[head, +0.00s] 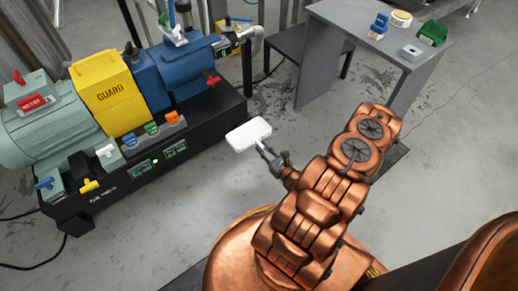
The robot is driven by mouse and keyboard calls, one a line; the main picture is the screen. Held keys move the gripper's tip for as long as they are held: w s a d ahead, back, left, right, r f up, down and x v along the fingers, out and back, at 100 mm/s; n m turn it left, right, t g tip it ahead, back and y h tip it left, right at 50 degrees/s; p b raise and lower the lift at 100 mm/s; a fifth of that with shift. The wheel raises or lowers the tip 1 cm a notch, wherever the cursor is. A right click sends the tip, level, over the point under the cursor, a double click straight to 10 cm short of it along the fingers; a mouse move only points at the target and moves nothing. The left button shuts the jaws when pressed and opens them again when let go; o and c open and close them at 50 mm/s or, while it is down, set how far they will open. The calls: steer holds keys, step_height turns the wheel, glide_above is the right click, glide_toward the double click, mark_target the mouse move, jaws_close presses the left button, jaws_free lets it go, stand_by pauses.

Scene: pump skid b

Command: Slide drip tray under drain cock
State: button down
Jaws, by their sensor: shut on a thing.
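A white rectangular drip tray (248,134) is in the middle of the head view, off the right end of the black skid base. My gripper (263,150) is shut on the tray's near edge. I cannot tell whether the tray touches the floor or hangs above it. The pump skid (215,122) stands to the left with a blue pump (190,68) on it. A small red-handled fitting (211,80) sits on the pump's lower right side; I cannot tell whether it is the drain cock.
A yellow guard (104,92) and a grey-green motor (45,125) sit on the skid. A grey table (340,20) with small items stands at the upper right. A dark low stand (287,42) is beside it. Floor (200,195) in front of the skid is clear.

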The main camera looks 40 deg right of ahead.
mark_target(253, 143)
steer(key=shift+s+a+r, duration=0.2)
steer(key=shift+s+a, duration=0.05)
steer(key=shift+a, duration=0.25)
steer(key=shift+s+a+r, duration=0.15)
steer(key=shift+s+a, duration=0.05)
steer(key=shift+a, duration=0.3)
steer(key=shift+s+d+f+b, duration=0.1)
steer(key=shift+s+b, duration=0.05)
steer(key=shift+b, duration=0.15)
steer(key=shift+w, duration=1.55)
steer(key=w, duration=0.2)
steer(key=w+b, duration=0.2)
steer(key=w, duration=0.1)
steer(key=shift+w+d, duration=0.25)
steer(key=shift+w, duration=0.1)
steer(key=shift+s, duration=0.15)
